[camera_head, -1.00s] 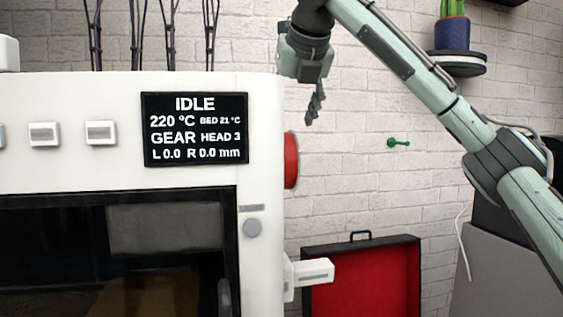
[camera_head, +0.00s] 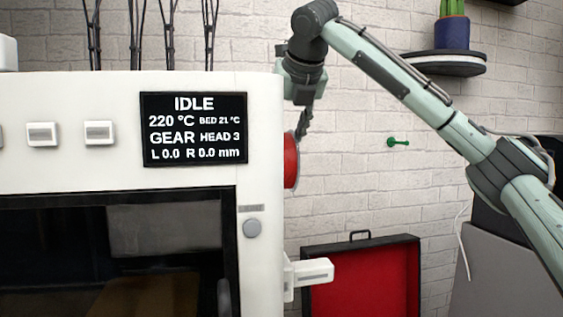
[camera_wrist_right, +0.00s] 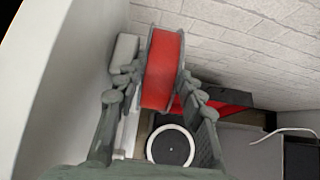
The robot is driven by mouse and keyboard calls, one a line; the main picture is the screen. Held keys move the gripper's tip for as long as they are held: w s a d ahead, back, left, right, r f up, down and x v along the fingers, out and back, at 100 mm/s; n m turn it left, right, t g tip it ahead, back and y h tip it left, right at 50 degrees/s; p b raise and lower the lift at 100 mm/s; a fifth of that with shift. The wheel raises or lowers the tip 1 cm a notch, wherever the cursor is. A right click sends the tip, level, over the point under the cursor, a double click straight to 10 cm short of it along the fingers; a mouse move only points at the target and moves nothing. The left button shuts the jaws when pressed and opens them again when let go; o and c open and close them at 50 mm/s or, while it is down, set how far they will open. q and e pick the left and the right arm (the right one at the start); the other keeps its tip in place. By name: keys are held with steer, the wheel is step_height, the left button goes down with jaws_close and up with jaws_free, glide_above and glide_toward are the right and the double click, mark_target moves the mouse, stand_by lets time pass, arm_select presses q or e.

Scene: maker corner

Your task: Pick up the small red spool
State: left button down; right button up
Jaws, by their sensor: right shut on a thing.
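The small red spool (camera_head: 290,161) is at the right side of the white printer in the head view, partly hidden behind the printer's edge. In the right wrist view the spool (camera_wrist_right: 162,72) is upright between the two fingers of my right gripper (camera_wrist_right: 160,82), which is shut on it. In the head view my right gripper (camera_head: 303,122) reaches down to the spool's top, and part of it is hidden by the printer. My left gripper is not in view.
The white printer (camera_head: 262,120) fills the left and stands close beside the gripper. An open black case with red lining (camera_head: 362,275) lies below. A green hook (camera_head: 397,142) and a shelf (camera_head: 440,64) are on the brick wall.

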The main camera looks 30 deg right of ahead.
jaws_close()
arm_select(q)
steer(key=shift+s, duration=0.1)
arm_select(e)
steer(key=shift+r, duration=0.1)
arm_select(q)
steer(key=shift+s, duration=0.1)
